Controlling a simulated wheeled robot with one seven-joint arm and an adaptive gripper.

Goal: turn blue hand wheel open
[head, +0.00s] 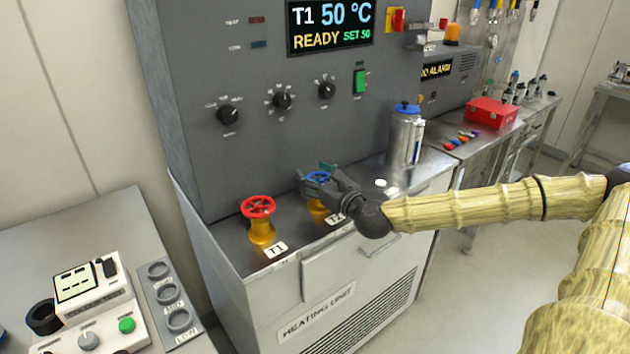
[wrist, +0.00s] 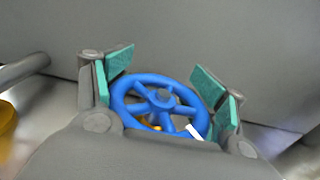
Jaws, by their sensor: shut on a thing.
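The blue hand wheel (head: 318,177) sits on a yellow valve body (head: 317,209) labelled T2 on the heating unit's top. In the head view my gripper (head: 322,176) is at this wheel and covers much of it. In the wrist view the blue wheel (wrist: 160,103) lies between the two green-padded fingers of my gripper (wrist: 166,90). The fingers stand on either side of the rim, shut on it. How far the wheel is turned cannot be told.
A red hand wheel (head: 258,207) on a yellow valve labelled T1 stands left of the blue one. The grey panel (head: 290,140) rises close behind. A blue-capped flask (head: 405,135) stands to the right. A control box (head: 90,310) is at lower left.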

